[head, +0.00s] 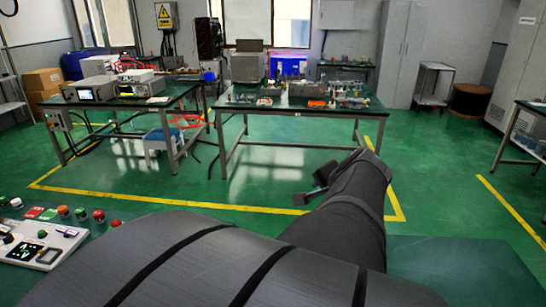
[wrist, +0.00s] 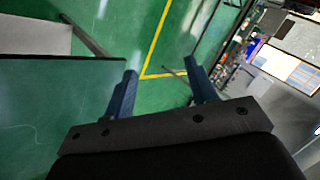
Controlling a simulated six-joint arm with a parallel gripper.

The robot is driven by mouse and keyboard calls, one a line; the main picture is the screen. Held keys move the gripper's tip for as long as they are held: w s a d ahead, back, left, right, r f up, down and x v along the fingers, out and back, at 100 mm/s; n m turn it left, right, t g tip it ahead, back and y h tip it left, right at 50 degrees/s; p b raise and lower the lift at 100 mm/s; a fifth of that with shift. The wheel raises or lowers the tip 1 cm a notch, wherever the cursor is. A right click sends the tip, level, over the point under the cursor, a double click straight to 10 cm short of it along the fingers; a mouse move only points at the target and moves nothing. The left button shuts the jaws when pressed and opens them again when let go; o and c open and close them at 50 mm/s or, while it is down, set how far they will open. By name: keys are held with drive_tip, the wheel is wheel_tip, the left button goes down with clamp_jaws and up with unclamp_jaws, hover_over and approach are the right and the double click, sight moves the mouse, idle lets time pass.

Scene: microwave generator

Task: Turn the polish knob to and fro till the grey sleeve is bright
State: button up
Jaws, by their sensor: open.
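My gripper (head: 316,187) is in the middle of the head view, held out above the floor and far from the control panel. In the wrist view its two blue fingers (wrist: 161,76) stand apart with nothing between them. A white control panel (head: 70,238) with a small dark screen and several knobs and buttons lies at the lower left of the head view, partly cut off by the frame and by my arm. I cannot tell which of these is the polish knob. I cannot make out the grey sleeve in either view.
Red, green and orange buttons (head: 64,212) line the bench behind the panel. A bare dark green tabletop (head: 460,270) is at the lower right. Two workbenches with instruments (head: 300,112) stand across the green floor. The space around my gripper is clear.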

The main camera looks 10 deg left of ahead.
drive_tip(key=a+f+n+g+y, duration=0.2)
drive_tip(key=a+f+n+g, duration=0.2)
drive_tip(key=a, duration=1)
drive_tip(key=s+a+f+n+g+h, duration=0.1)
drive_tip(key=s+a+f+n+g, duration=0.15)
drive_tip(key=s+a, duration=0.4)
drive_tip(key=s+a+f+n+g+h, duration=0.1)
drive_tip(key=s+a+f+n+h, duration=0.15)
drive_tip(key=a, duration=0.75)
drive_tip(key=s+a+f+n+g+h, duration=0.1)
drive_tip(key=s+a+f+n, duration=0.2)
drive_tip(key=s+a, duration=0.45)
drive_tip(key=f, duration=0.5)
drive_tip(key=w+a+f, duration=0.1)
drive_tip(key=f, duration=0.5)
drive_tip(key=w+f, duration=0.1)
drive_tip(key=f, duration=0.5)
drive_tip(key=shift+a+f, duration=0.1)
drive_tip(key=shift+a, duration=0.1)
drive_tip(key=c, duration=1)
